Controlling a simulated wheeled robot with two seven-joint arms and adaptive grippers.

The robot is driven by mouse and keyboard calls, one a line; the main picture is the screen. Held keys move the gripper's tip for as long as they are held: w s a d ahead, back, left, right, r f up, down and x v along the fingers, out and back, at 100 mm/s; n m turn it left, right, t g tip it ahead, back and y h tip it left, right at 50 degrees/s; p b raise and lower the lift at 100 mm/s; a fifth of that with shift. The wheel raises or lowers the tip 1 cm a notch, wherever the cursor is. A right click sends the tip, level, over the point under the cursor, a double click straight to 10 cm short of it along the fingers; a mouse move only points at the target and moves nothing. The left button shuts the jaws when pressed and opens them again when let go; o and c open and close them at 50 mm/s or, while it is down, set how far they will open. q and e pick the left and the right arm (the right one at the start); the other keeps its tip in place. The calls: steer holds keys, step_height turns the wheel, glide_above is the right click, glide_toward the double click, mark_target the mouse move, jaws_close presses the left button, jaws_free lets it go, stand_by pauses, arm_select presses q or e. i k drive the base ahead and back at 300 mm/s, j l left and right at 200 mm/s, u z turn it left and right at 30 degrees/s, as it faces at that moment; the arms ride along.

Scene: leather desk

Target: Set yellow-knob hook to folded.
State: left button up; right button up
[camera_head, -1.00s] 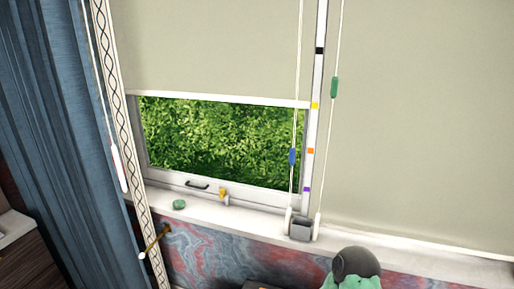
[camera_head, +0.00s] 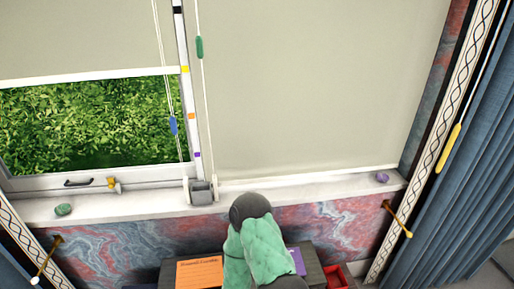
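The yellow-knob hook (camera_head: 398,220) is at the lower right, on the wall below the sill. Its brass rod sticks out from a dark mount beside the patterned trim and slants down to the right, ending in a yellow knob. The yellow knob stands apart from the blue curtain on the right. Neither of my grippers is in view, so nothing is seen touching the hook.
A blue curtain (camera_head: 465,185) hangs at the right, with a yellow-ended cord (camera_head: 449,148) beside it. A purple stone (camera_head: 382,177) lies on the sill. A grey-and-teal object (camera_head: 262,240), an orange card (camera_head: 200,272) and a red tray (camera_head: 338,276) are below.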

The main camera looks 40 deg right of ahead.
mark_target(409, 235)
steer(key=z, duration=2.7)
steer(key=i+l+z, duration=0.3)
steer(key=z, duration=0.15)
steer(key=i+l+z, duration=0.15)
steer(key=i+z, duration=0.3)
steer(key=i+l+u, duration=0.1)
steer(key=i, duration=0.4)
steer(key=i+l+u, duration=0.1)
steer(key=i, duration=0.45)
